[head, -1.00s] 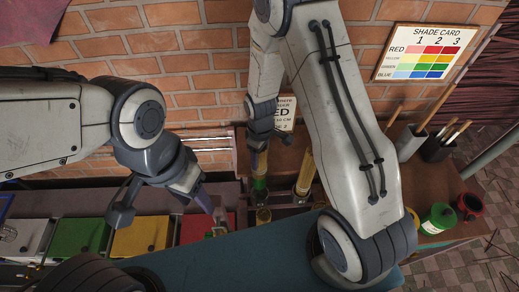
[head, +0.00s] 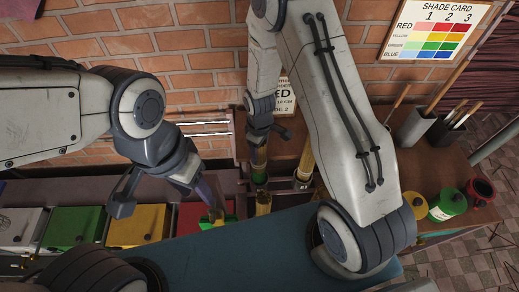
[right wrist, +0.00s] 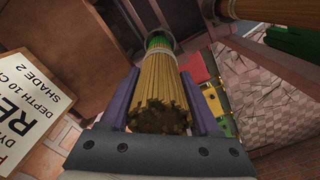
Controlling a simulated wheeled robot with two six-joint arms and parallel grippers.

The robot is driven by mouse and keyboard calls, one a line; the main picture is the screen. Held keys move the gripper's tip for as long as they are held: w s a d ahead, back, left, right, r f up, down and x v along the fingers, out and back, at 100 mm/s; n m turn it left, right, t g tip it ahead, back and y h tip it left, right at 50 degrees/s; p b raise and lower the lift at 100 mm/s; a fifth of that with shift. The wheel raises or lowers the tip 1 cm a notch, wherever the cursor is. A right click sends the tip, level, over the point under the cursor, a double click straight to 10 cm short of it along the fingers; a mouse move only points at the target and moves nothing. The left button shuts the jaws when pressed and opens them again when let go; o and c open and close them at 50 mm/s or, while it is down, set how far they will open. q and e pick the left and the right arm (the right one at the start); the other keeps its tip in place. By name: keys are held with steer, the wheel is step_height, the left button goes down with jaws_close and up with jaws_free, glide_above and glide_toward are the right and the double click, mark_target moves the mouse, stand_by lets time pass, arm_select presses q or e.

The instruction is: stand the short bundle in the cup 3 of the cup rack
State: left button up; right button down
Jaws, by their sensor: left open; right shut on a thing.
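My right gripper (head: 258,152) is shut on a bundle of tan sticks (right wrist: 163,95) with a green band and a pale tie. In the right wrist view the bundle lies between the purple fingers, its cut end facing the camera. In the head view the bundle points down, its green band below the fingers; whether its lower end touches anything is unclear. A second bundle (head: 306,160) stands to its right, in or behind a dark holder (head: 303,184) that may be part of the cup rack. Cup numbers are not readable. My left gripper (head: 209,203) is open, above the red drawer.
Coloured drawers, green (head: 72,229), yellow (head: 137,225) and red (head: 190,214), line the left. A RED sign (head: 285,95) is behind my right gripper. Pots (head: 447,205) and stick holders (head: 416,127) stand at right. A shade card (head: 436,30) hangs on the brick wall.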

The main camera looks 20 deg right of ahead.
arm_select(q)
steer(key=shift+f+b, duration=2)
steer(key=shift+f, duration=0.3)
arm_select(e)
steer(key=shift+f, duration=2.95)
steer(key=shift+c, duration=0.2)
jaws_free()
arm_select(q)
steer(key=shift+f+b, duration=0.6)
arm_select(e)
steer(key=shift+r, duration=5.25)
